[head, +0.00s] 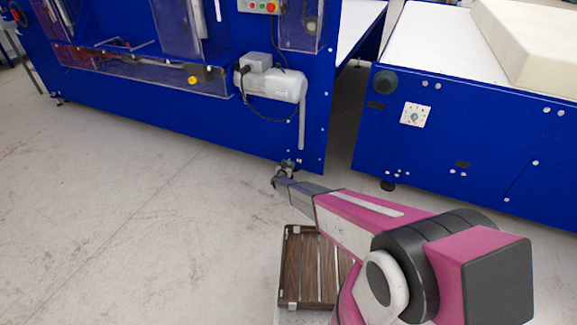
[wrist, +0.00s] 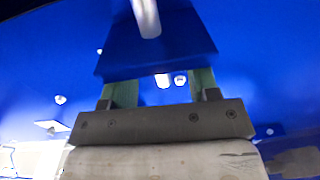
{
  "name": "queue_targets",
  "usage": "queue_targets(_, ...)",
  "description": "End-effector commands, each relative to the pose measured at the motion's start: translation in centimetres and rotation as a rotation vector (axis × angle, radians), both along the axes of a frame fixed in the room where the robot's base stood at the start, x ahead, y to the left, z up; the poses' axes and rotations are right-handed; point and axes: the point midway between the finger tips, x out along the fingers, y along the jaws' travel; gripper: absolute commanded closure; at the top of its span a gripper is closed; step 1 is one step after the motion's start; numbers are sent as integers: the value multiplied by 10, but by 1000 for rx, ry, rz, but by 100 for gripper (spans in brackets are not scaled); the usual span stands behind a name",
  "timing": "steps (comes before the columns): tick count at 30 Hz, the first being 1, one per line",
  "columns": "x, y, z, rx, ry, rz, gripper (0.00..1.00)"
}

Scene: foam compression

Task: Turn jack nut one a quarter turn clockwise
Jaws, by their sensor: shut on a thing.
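My gripper (head: 282,177) reaches low to the bottom corner of the blue machine (head: 200,118). It is shut on a small part at the grey foot (head: 287,164) under that corner, which I take to be jack nut one. The nut is too small and too covered by the fingers to make out, so its angle cannot be told. In the wrist view the two greenish fingers of my gripper (wrist: 162,88) stand a little apart against blue panels, with a small bright round piece showing between them.
A second blue machine (head: 450,135) with a white top and a cream foam block (head: 535,45) is at right, past a narrow gap. A grey motor (head: 272,84) juts out above. The floor at left is clear.

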Motion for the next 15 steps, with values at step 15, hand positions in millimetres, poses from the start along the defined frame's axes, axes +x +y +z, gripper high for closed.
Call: queue_targets(15, 0, 1, 0, 0, -1, -67, 68)
